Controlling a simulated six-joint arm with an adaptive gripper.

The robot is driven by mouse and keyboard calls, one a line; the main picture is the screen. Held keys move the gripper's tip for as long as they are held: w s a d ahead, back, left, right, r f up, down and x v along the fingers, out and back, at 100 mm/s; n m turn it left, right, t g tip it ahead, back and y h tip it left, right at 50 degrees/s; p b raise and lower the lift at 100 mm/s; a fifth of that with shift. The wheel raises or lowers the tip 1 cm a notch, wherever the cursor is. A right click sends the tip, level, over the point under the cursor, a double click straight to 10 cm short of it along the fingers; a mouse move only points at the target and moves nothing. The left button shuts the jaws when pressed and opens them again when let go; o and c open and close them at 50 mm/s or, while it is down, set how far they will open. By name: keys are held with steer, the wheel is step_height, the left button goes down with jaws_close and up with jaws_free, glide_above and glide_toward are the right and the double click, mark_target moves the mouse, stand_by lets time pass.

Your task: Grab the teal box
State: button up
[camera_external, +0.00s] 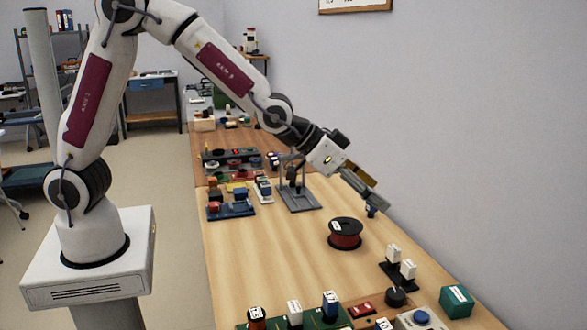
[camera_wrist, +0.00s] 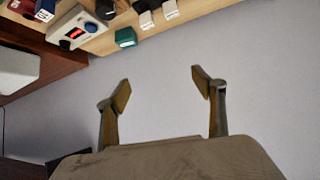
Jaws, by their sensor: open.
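The teal box (camera_external: 456,301) stands at the front right of the wooden table, near the table's right edge by the wall. It also shows in the wrist view as a small green-teal block (camera_wrist: 126,37) at the upper left, beyond my fingertips. My gripper (camera_external: 374,205) is above the table's right side, farther back than the box and apart from it. In the wrist view my gripper (camera_wrist: 160,82) has its two fingers spread wide with nothing between them but the grey wall behind.
A device with a blue button (camera_external: 421,317) stands left of the teal box. White-topped switches (camera_external: 400,262) and a black knob (camera_external: 396,297) are behind it. A red spool (camera_external: 345,233) lies below my gripper. A grey stand (camera_external: 300,196) is farther back. The table's middle is clear.

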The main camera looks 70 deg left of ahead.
steer(key=w+d+f, duration=0.5)
steer(key=d+f, duration=0.1)
steer(key=f, duration=0.1)
steer(key=m+t+h, duration=0.1)
steer(key=t+h, duration=0.1)
glide_toward(453, 294)
steer(key=shift+x, duration=0.95)
steer(key=shift+d, duration=0.15)
steer(key=shift+x, duration=1.25)
steer(key=shift+f, duration=0.1)
steer(key=shift+x, duration=2.5)
steer(key=shift+w, duration=0.1)
steer(key=c, duration=1.4)
